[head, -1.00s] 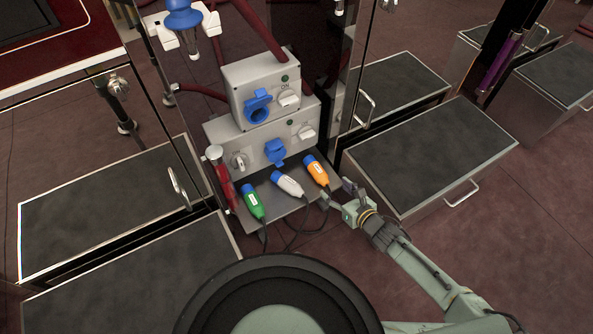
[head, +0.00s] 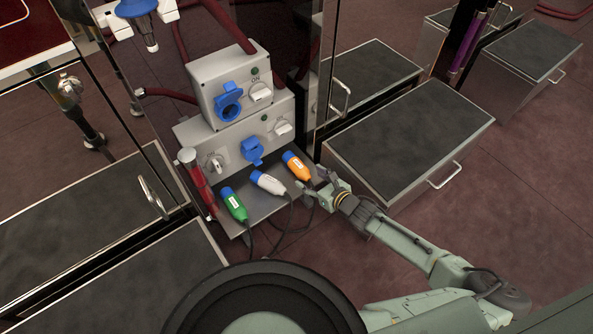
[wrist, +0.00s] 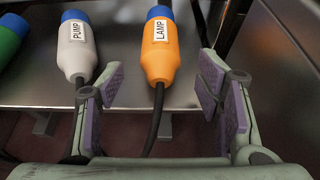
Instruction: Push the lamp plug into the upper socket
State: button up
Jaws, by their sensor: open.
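The lamp plug (head: 296,166) is orange with a blue end and lies on the metal shelf, rightmost of three plugs. In the wrist view the lamp plug (wrist: 159,52) shows its LAMP label, and its black cable runs down between the open fingers. My gripper (head: 318,182) is open and empty just in front of and right of the plug; its purple pads (wrist: 165,90) stand apart on either side of the cable. The upper socket (head: 229,102) is blue with its lid raised, on the upper grey box. The lower blue socket (head: 252,150) is on the box below.
The white PUMP plug (head: 268,183) lies left of the lamp plug, with the green plug (head: 234,204) further left. A red-handled tool (head: 195,180) stands at the shelf's left end. A dark-topped step (head: 410,138) is to the right.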

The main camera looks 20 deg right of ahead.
aim_at(308, 176)
jog(key=shift+b+x, duration=0.4)
jog(key=shift+x, duration=1.65)
jog(key=shift+c, duration=0.5)
grip_shut()
jog(key=shift+s+d+p, duration=0.35)
jog(key=shift+s, duration=0.6)
jog(key=shift+s+d+p, duration=0.3)
jog(key=shift+s, duration=0.65)
jog(key=shift+s+d+p, duration=0.35)
jog(key=shift+s, duration=0.55)
jog(key=shift+r, duration=0.1)
jog(key=shift+r+p, duration=1.3)
jog(key=shift+r, duration=0.15)
